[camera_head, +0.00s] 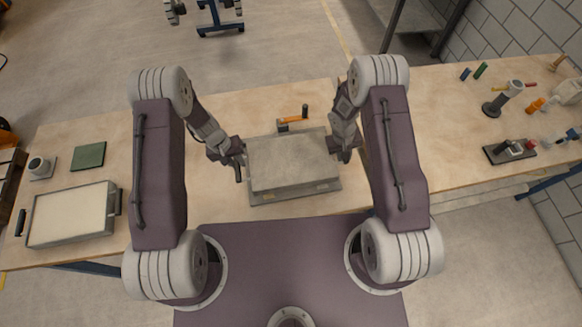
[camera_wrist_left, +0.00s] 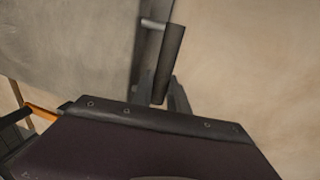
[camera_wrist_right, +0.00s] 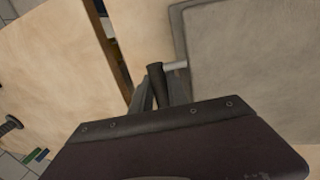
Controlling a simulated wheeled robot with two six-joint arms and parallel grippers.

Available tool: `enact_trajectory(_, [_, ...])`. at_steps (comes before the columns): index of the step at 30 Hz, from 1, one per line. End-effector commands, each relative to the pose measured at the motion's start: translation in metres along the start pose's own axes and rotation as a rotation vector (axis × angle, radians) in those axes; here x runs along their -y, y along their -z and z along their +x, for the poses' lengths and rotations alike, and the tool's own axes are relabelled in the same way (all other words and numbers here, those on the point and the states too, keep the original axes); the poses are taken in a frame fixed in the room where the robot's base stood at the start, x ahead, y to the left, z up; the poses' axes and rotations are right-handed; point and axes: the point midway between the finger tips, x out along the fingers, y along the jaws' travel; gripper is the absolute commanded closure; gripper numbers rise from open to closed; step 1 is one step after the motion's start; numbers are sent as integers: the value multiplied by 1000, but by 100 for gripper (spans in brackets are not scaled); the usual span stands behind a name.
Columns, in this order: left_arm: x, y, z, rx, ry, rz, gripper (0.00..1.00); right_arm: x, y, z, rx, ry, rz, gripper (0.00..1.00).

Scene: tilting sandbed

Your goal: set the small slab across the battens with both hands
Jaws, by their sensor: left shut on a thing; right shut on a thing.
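The small slab (camera_head: 288,160) is a grey rectangular plate at the middle of the bench, with a dark grip at each side. My left gripper (camera_head: 238,165) is shut on the slab's left grip (camera_wrist_left: 173,55). My right gripper (camera_head: 345,153) is shut on its right grip (camera_wrist_right: 156,82). The slab looks about level. Most of the battens are hidden under it, and I cannot tell whether it touches them.
An orange-handled tool (camera_head: 291,120) lies just behind the slab. A tray with a pale bed (camera_head: 72,215), a green pad (camera_head: 88,156) and a small cup (camera_head: 38,167) stand at the left. Several tools and a dark stand (camera_head: 509,151) occupy the right side.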

Motion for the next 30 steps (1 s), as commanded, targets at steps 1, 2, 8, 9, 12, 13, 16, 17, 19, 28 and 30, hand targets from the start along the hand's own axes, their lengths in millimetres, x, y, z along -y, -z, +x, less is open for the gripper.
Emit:
enact_trajectory(1, [2,1,7,-3,0,0,100,1,1,7,-1,-1,0,100])
enact_trajectory(2, [2,1,9,-3,0,0,100,1,1,9,-1,-1,0,100])
enact_trajectory(8, [2,0,8,0,0,0,58,1,0,8,1,0,0,58])
enact_trajectory(9, [2,0,8,0,0,0,58,2,0,8,1,0,0,58])
enact_trajectory(12, [2,0,8,0,0,0,58,2,0,8,0,0,0,58])
enact_trajectory(13, [2,0,8,0,0,0,58,2,0,8,0,0,0,58])
enact_trajectory(16, [1,1,-1,-3,0,-1,58,2,0,8,0,0,0,58])
enact_trajectory(17, [1,1,-6,-3,0,0,58,2,0,8,0,0,0,58])
enact_trajectory(19, [1,1,-19,-4,0,0,58,2,0,8,0,0,0,58])
enact_trajectory(28, [1,0,-66,-3,0,0,58,2,0,8,0,0,0,58])
enact_trajectory(30, [1,0,-70,-2,0,-1,58,2,0,8,0,0,0,58])
